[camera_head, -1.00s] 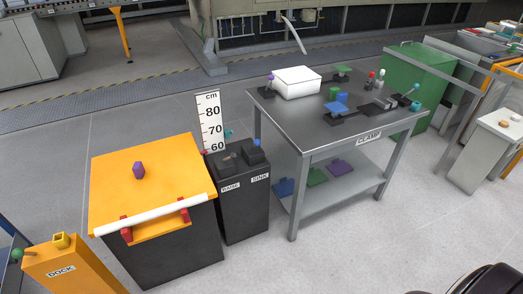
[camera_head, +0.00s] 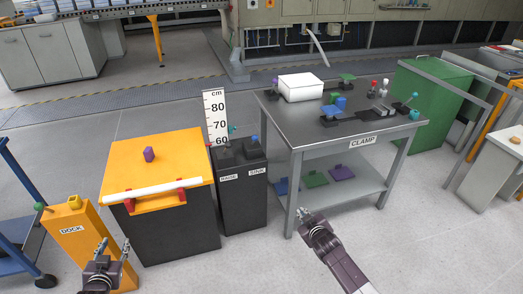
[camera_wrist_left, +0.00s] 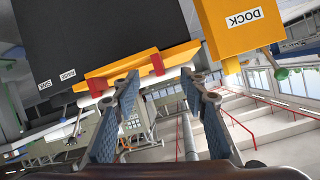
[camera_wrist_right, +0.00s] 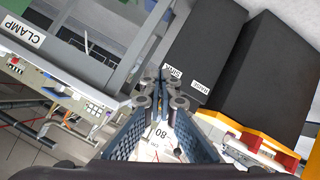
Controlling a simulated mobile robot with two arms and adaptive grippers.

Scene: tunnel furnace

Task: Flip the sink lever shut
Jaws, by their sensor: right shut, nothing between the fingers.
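The dark RAISE/SINK pedestal (camera_head: 240,205) stands between the orange-topped cabinet and the CLAMP table. The sink lever (camera_head: 254,140), with a blue knob, sits on its top right above the SINK label (camera_head: 257,171). Its exact tilt is too small to tell. My right gripper (camera_head: 303,213) is shut and empty, in front of the CLAMP table and right of the pedestal. In the right wrist view its fingertips (camera_wrist_right: 158,80) meet near the pedestal's SINK label (camera_wrist_right: 175,73). My left gripper (camera_head: 113,249) is open and empty near the DOCK post; its spread fingers show in the left wrist view (camera_wrist_left: 159,74).
The orange-topped cabinet (camera_head: 120,175) with a white bar is left of the pedestal. The CLAMP table (camera_head: 310,128) is on the right. A height scale (camera_head: 216,117) stands behind the pedestal. The orange DOCK post (camera_head: 75,235) is front left. The floor before the pedestal is clear.

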